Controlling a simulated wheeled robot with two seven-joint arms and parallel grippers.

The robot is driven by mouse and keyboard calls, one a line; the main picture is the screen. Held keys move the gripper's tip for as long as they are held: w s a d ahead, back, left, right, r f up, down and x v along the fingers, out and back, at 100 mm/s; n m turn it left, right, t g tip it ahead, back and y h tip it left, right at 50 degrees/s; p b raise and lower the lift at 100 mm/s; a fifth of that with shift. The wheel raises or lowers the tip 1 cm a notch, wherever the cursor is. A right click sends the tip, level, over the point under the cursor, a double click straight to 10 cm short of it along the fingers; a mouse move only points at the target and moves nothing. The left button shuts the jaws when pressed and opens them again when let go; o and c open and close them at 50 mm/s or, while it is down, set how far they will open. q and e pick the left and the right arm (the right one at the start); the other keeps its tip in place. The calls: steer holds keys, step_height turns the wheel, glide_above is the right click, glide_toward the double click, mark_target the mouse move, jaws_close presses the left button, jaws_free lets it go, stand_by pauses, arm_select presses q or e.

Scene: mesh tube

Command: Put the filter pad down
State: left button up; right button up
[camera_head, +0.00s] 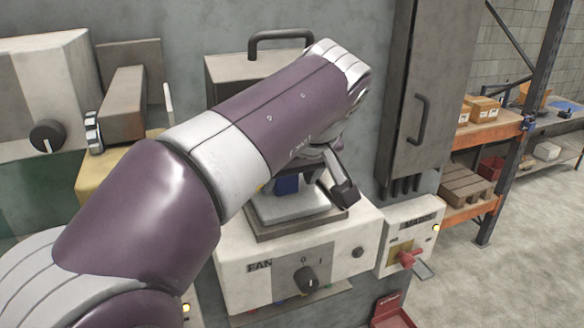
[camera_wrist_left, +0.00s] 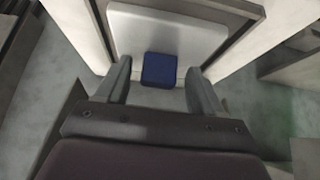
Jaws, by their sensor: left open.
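The filter pad, a small dark blue square (camera_wrist_left: 159,71), lies on a light grey plate (camera_wrist_left: 128,35) in the left wrist view. In the head view a bit of the pad's blue (camera_head: 287,185) shows beneath my left arm, on top of the white FAN box (camera_head: 235,268). My left gripper (camera_wrist_left: 158,76) is open, with one finger on each side of the pad and a gap on both sides. In the head view one dark finger (camera_head: 343,188) shows; the other is mostly hidden by the wrist. My right gripper is not in view.
The FAN box has a dark knob (camera_head: 306,280) on its front. Orange shelves (camera_head: 490,135) and open floor lie further right.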

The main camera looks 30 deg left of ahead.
arm_select(q)
steer(key=v, duration=1.2)
steer(key=shift+w+a, duration=0.1)
steer(key=shift+w, duration=0.1)
